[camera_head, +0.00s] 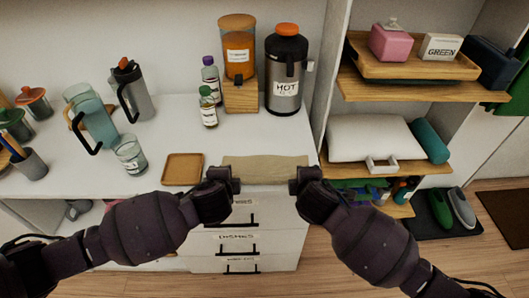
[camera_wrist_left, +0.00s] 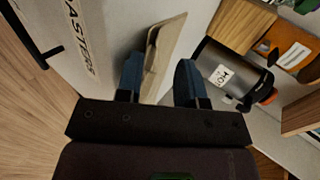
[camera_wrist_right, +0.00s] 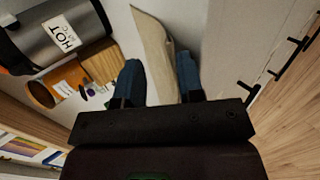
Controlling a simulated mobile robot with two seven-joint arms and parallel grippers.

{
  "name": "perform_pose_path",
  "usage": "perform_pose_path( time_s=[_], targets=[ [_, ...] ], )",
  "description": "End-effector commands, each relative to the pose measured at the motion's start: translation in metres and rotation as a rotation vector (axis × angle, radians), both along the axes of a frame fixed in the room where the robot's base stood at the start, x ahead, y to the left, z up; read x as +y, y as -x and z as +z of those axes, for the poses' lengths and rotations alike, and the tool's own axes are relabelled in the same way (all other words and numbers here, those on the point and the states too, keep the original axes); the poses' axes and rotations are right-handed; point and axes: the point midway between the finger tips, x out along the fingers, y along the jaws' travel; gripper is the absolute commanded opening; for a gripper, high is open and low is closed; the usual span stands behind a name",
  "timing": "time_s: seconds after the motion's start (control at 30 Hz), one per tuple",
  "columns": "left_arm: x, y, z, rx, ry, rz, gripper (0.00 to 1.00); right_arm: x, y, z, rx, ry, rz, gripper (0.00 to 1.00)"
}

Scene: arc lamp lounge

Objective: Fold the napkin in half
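The beige napkin (camera_head: 265,168) lies at the front edge of the white counter. Its near part looks a little raised or bent, but I cannot tell how far. My left gripper (camera_head: 236,183) is at its near left corner and my right gripper (camera_head: 294,183) at its near right corner. In the left wrist view the napkin's edge (camera_wrist_left: 164,45) reaches in between two blue fingers, which stand apart. In the right wrist view the napkin (camera_wrist_right: 155,50) likewise shows between spread fingers. Neither pair of fingers visibly pinches the cloth.
A square wooden coaster (camera_head: 183,169) lies left of the napkin, with a glass (camera_head: 130,155) beyond it. Behind stand a black-and-steel hot flask (camera_head: 286,75), an orange jar (camera_head: 238,50) on a wooden block and small bottles (camera_head: 208,107). Drawers (camera_head: 240,245) are below the counter edge.

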Motion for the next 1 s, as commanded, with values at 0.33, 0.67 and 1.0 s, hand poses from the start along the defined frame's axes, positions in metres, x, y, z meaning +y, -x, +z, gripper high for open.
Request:
perform_pose_path(
  time_s=[0.33, 0.67, 1.0],
  targets=[
    [0.0, 0.001, 0.002, 0.001, 0.001, 0.0, 0.47, 0.0, 0.001, 0.002, 0.001, -0.001, 0.001, 0.47],
    [0.0, 0.018, 0.038, 0.0, 0.001, -0.001, 0.47, 0.001, 0.018, 0.038, 0.0, -0.002, 0.001, 0.47],
    [0.0, 0.046, 0.072, 0.0, 0.002, -0.001, 0.47, 0.0, 0.046, 0.072, -0.001, -0.002, 0.001, 0.47]
  ],
)
